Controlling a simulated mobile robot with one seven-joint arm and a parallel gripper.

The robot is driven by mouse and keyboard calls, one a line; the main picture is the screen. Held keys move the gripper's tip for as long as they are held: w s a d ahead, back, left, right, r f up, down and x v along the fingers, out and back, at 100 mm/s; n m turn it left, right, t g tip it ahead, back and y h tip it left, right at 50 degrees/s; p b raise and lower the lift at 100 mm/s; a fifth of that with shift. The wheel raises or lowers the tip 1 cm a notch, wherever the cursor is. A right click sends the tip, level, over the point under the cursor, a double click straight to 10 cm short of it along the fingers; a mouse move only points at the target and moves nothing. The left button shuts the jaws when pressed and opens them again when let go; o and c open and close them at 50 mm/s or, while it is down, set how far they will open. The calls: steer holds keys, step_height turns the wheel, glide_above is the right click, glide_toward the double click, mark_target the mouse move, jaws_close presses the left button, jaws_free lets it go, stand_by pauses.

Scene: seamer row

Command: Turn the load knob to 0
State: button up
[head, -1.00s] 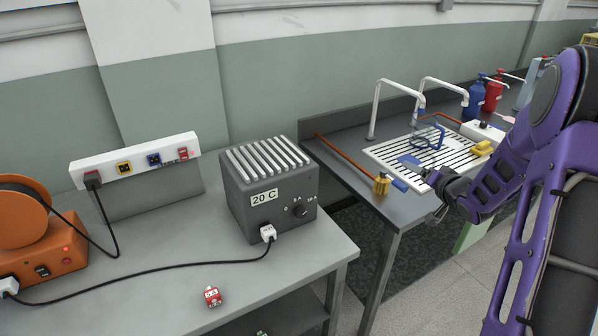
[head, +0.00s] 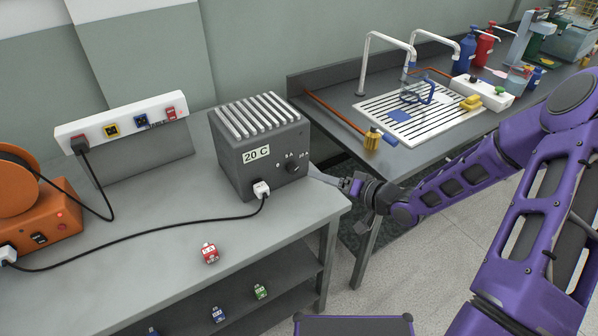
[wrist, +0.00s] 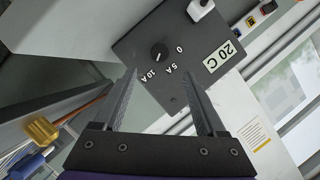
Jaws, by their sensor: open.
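The load knob (head: 292,168) is a small black dial on the front of the dark grey box marked 20 C (head: 262,150). The wrist view shows the knob (wrist: 159,54) with marks 0, 5A and 10A beside it. It has a pale pointer line, but I cannot tell for sure which mark it points at. My gripper (head: 322,177) is just right of the box front in the head view. In the wrist view my gripper (wrist: 160,76) is open and empty, its two fingers pointing toward the panel, with the knob ahead, beyond the fingertips.
A white plug (head: 261,189) with a black cable sits in the box front, left of the knob. A sink bench with a brass-ended pipe (head: 373,138) stands to the right, across a gap.

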mark_target(295, 170)
steer(key=x, duration=0.9)
steer(key=shift+a, duration=0.15)
steer(key=shift+f, duration=0.1)
jaws_close()
